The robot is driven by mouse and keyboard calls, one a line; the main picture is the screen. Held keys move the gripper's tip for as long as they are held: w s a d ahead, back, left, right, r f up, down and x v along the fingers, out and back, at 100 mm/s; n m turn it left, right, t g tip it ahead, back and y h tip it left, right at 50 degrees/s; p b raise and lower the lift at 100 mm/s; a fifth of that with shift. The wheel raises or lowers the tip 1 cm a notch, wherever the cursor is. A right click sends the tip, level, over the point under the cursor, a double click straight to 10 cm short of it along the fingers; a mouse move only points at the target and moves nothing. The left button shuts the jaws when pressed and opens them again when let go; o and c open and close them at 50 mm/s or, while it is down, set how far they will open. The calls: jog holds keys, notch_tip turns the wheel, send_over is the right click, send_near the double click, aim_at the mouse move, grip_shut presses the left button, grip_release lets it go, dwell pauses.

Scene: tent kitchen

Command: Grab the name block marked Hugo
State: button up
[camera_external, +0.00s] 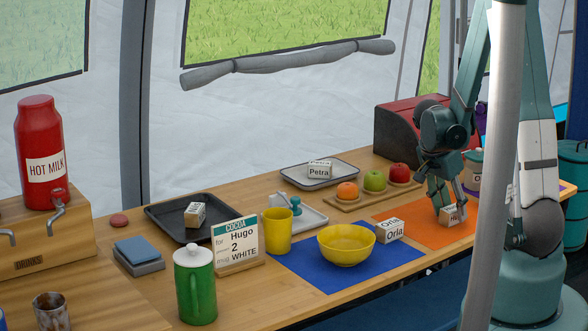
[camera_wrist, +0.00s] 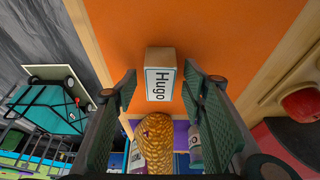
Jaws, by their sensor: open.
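The Hugo name block (camera_wrist: 160,82) is a small wooden block with a white label, lying on the orange mat (camera_wrist: 206,28). In the external view the block (camera_external: 453,217) sits on the orange mat (camera_external: 412,228) near the table's right end, its label partly hidden. My gripper (camera_wrist: 158,92) is open, with one finger on each side of the block in the wrist view. In the external view my gripper (camera_external: 446,205) is low over the mat, right at the block. I cannot tell whether the fingers touch it.
The Petra block (camera_external: 320,170) is on a tray behind. A fruit board (camera_external: 349,203) and dark red box (camera_external: 403,130) stand behind the orange mat.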

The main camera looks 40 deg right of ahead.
aim_at(452, 208)
jog(key=shift+c, duration=0.3)
jog(key=c, duration=0.9)
jog(key=shift+r, duration=0.2)
jog(key=shift+r+p, duration=1.55)
jog(key=shift+r, duration=3.3)
